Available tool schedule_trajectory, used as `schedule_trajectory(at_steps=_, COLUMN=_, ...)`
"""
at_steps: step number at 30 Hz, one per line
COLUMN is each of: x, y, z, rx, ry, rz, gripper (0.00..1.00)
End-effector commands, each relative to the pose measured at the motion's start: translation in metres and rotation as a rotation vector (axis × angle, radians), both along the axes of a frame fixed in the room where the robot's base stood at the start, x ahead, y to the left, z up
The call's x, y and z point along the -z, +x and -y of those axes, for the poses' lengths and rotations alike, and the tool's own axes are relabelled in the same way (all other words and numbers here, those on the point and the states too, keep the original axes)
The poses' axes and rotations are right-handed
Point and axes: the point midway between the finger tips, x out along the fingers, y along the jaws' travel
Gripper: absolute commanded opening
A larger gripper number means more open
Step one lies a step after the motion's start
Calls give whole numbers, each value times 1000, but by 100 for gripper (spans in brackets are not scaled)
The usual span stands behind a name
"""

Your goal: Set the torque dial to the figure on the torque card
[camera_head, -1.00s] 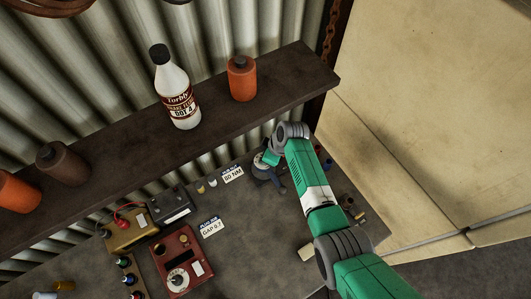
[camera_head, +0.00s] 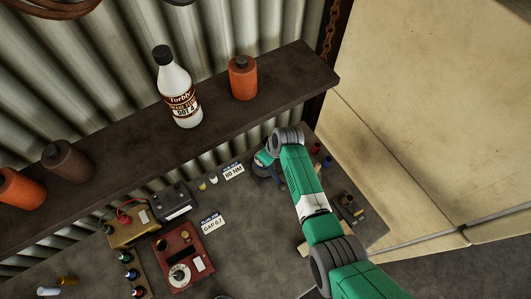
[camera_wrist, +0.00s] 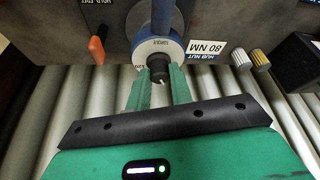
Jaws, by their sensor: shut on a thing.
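The torque dial (camera_wrist: 172,47) shows in the wrist view as a white ring with dark marks, a "120" at its lower left, around a blue shaft. A black knob (camera_wrist: 160,74) sits at its near edge. My gripper (camera_wrist: 160,84) is shut on this knob, a green finger on each side. The fingers and knob hide part of the scale, so the setting cannot be read. In the head view my gripper (camera_head: 264,159) covers most of the dial at the back of the bench. The torque card (camera_wrist: 207,48), beside the dial, reads "HUB NUT 80 NM"; it also shows in the head view (camera_head: 233,171).
A "GAP 0.7" card (camera_head: 213,224) lies nearer, beside a red box with a dial (camera_head: 178,255). A battery-like box (camera_head: 172,203) stands behind. A shelf (camera_head: 118,150) with bottles overhangs the bench's back. An orange-handled tool (camera_wrist: 97,48) and small cylinders (camera_wrist: 241,58) flank the dial.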

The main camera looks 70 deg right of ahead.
Motion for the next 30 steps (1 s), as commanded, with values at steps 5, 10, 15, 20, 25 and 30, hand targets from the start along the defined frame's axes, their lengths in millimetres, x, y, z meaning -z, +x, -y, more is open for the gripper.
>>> schedule_trajectory(at_steps=5, x=-1, y=1, z=1, rx=-1, ry=-1, rz=2, gripper=25)
schedule_trajectory(at_steps=10, x=-1, y=0, z=0, rx=-2, ry=-1, rz=1, gripper=43)
schedule_trajectory(at_steps=15, x=-1, y=0, z=0, rx=-2, ry=-1, rz=1, gripper=43)
schedule_trajectory(at_steps=20, x=-17, y=-6, z=-2, rx=-1, ry=-3, rz=2, gripper=43)
schedule_trajectory(at_steps=25, x=-49, y=-19, z=-6, rx=-1, ry=-3, rz=2, gripper=43)
schedule_trajectory(at_steps=30, x=-69, y=-26, z=-9, rx=-1, ry=-3, rz=1, gripper=43)
